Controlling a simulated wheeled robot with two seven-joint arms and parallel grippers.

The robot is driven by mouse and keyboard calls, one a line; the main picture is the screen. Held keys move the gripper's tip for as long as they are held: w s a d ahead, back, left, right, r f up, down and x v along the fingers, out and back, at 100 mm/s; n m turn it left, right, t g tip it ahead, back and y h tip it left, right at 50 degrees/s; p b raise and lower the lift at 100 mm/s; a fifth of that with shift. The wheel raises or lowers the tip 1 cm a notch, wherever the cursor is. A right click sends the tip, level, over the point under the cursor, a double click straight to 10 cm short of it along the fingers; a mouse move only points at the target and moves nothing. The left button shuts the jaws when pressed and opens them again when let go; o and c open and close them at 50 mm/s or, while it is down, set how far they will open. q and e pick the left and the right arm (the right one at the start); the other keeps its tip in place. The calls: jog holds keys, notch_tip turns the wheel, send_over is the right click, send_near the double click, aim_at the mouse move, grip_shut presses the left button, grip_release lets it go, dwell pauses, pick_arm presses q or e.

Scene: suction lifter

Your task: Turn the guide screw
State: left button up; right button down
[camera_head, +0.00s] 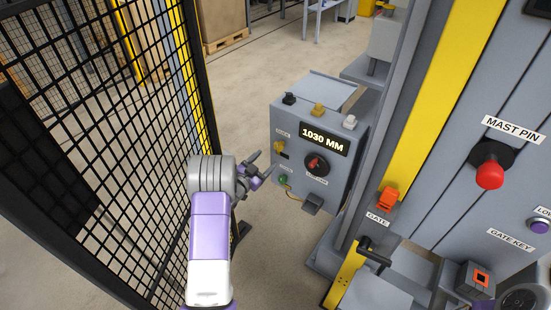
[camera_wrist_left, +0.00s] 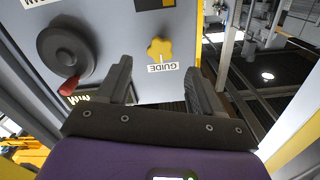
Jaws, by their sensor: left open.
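The guide screw is a yellow lobed knob (camera_head: 279,146) on the left part of the grey control box's front. In the left wrist view the knob (camera_wrist_left: 159,49) sits above an upside-down GUIDE label (camera_wrist_left: 163,68). My left gripper (camera_head: 258,168) is open beside the box's left side, just lower than the knob. In the left wrist view its two dark fingers (camera_wrist_left: 158,75) are spread, with the knob beyond their tips and between their lines. The knob appears apart from both fingers. My right gripper is not in view.
The grey control box (camera_head: 341,190) has a 1030 MM display (camera_head: 322,139), a black dial with red (camera_head: 316,165) and a green button (camera_head: 283,180). A black mesh fence (camera_head: 120,130) stands close at left. The lifter mast with a red MAST PIN knob (camera_head: 490,175) stands at right.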

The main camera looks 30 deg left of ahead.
aim_at(277, 148)
pick_arm(q)
jog(key=w, duration=0.2)
jog(key=w+b, duration=0.1)
jog(key=w, duration=0.4)
jog(key=shift+w+d+r+b, duration=0.15)
jog(key=shift+w+d+b, duration=0.1)
jog(key=shift+b, duration=0.1)
jog(key=c, duration=1.1)
jog(key=shift+o, duration=0.2)
jog(key=shift+m, duration=0.5)
